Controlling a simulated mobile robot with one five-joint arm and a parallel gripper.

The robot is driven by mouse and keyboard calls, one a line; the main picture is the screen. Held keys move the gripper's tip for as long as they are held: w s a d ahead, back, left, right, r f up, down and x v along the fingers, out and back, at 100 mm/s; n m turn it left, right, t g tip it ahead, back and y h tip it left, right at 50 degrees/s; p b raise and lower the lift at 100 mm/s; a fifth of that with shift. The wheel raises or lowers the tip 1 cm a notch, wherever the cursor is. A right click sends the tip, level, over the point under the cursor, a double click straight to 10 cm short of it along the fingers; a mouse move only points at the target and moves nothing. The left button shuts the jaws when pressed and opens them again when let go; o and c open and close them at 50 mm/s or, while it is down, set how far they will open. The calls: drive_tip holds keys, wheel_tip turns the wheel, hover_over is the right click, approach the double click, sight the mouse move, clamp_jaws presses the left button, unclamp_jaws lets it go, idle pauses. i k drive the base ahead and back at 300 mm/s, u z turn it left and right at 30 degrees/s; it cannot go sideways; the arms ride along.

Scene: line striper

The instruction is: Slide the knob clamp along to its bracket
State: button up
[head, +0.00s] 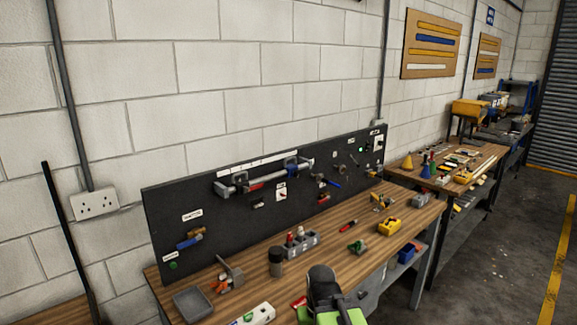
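A grey rail (268,179) is fixed along the upper part of the black pegboard, with a grey bracket at its left end (226,188) and another fitting at its right end (307,164). A blue piece (291,162) sits on the rail near the right end, and a red piece (256,187) shows lower towards the left. I cannot tell which of these is the knob clamp. My gripper (323,279), dark above a green arm part, is at the bottom centre, over the bench's front and well apart from the rail. Its fingers are not distinct.
The wooden bench (330,248) carries a grey tray (193,303), a dark cylinder (276,262), a grey holder (303,244), a green tool (357,247) and a yellow tool (390,227). A second bench (480,165) stands to the right. Open floor (515,245) lies at the right.

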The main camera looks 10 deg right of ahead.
sight(290, 167)
drive_tip(key=z, duration=0.5)
drive_tip(key=i, duration=0.95)
drive_tip(key=u, duration=1.8)
